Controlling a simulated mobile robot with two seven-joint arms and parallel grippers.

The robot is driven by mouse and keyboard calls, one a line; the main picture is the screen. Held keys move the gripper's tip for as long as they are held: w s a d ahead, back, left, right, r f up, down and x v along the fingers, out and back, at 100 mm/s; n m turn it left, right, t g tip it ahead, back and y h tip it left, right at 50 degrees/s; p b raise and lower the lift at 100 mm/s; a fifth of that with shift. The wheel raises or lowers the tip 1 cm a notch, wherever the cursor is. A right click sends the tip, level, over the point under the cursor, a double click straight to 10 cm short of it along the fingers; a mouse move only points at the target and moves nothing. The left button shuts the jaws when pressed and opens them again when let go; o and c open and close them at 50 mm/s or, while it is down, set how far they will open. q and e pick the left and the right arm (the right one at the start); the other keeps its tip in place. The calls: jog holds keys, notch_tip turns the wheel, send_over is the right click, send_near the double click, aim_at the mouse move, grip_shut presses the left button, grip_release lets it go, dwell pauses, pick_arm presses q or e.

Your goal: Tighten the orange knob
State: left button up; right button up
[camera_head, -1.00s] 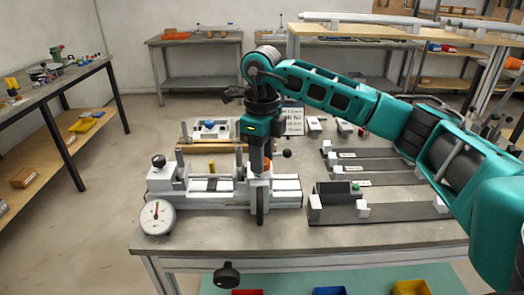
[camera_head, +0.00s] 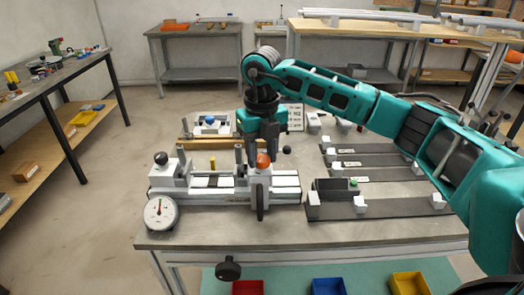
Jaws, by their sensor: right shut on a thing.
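The orange knob (camera_head: 263,161) sits on top of the right-hand block of the white jig (camera_head: 225,196) on the table. My right gripper (camera_head: 261,155) reaches down over it from above. Its dark fingers are shut on the knob, whose front shows between and below them. The exact finger contact is small and partly hidden. My left gripper is not in view.
A round dial gauge (camera_head: 160,212) stands at the jig's front left. A black ball handle (camera_head: 161,158) rises behind it. Dark strips with white blocks (camera_head: 380,208) lie to the right. Coloured bins (camera_head: 328,287) sit below the table front.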

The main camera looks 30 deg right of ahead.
aim_at(262, 158)
dwell(0.5)
jog(key=o, duration=1.1)
jog(key=shift+c, duration=0.2)
notch_tip(262, 158, up, 13)
jog(key=shift+p, duration=0.4)
